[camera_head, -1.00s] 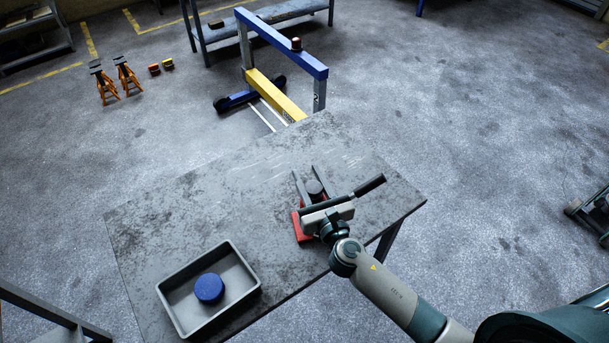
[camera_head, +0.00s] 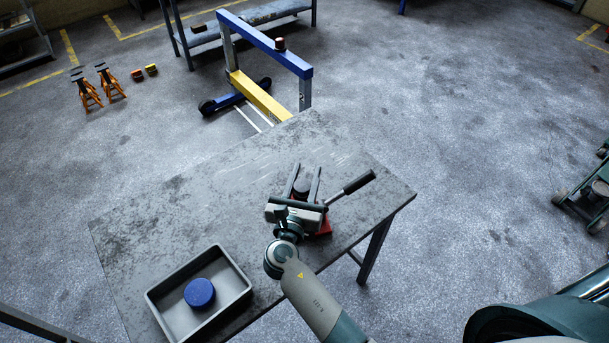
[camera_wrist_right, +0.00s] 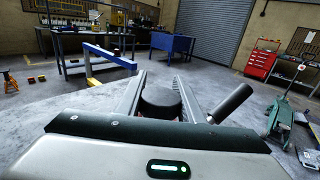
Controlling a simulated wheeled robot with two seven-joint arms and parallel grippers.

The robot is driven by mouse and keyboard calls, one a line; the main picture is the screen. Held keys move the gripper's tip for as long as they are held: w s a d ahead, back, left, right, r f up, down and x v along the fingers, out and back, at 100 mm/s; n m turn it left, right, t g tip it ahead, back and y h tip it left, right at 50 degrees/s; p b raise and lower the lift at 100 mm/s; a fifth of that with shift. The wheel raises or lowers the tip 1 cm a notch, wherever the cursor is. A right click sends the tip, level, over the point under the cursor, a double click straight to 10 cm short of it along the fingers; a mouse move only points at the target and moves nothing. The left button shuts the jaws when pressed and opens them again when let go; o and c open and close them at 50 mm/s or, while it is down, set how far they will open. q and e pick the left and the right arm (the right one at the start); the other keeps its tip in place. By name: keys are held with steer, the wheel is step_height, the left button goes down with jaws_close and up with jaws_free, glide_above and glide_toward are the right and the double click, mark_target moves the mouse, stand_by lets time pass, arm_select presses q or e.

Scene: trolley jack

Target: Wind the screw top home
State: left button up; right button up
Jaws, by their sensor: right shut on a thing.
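A small red jack (camera_head: 325,226) with a dark handle (camera_head: 357,183) sticking out to the right stands on the grey table. Its dark round top (camera_head: 302,187) sits between the two long fingers of my right gripper (camera_head: 308,168). The wrist view shows the same dark top (camera_wrist_right: 160,100) between the fingers, with the handle (camera_wrist_right: 231,103) just right of them. My right gripper is shut on the top, and its palm hides much of the jack. The thread under the top is hidden. My left gripper is not in view.
A grey tray (camera_head: 238,277) with a blue round piece (camera_head: 199,293) lies at the table's front left. The rest of the table (camera_head: 180,210) is mostly bare. A blue and yellow hoist frame (camera_head: 262,45) stands behind the table. Orange stands (camera_head: 88,90) are on the floor at far left.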

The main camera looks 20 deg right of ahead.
steer(key=shift+r, duration=0.15)
steer(key=o, duration=1.1)
steer(key=shift+c, duration=0.2)
